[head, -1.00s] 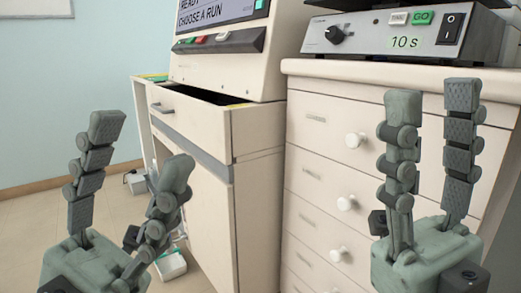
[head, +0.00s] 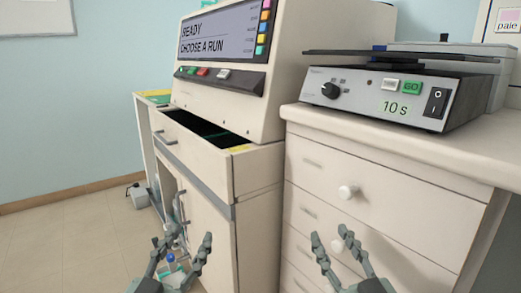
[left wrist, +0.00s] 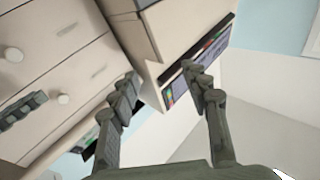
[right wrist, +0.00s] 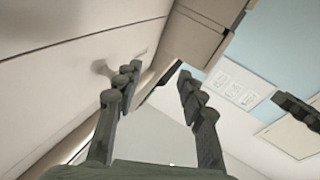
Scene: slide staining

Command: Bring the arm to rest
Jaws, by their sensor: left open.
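My left gripper (head: 186,241) is low in the head view, in front of the cabinet with the open drawer. Its fingers are apart and nothing is between them; the left wrist view also shows the spread fingers (left wrist: 162,82). My right gripper (head: 330,240) is low in front of the white chest of drawers. Its fingers are apart and empty, as the right wrist view (right wrist: 157,75) also shows. Neither gripper visibly holds anything.
The staining machine (head: 222,42) reads "READY CHOOSE A RUN" above an open drawer (head: 204,133). A control box (head: 385,96) marked "10 s" stands on the chest of drawers (head: 385,185). Knobs (head: 347,191) stick out of the chest. Floor (head: 70,235) is clear at left.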

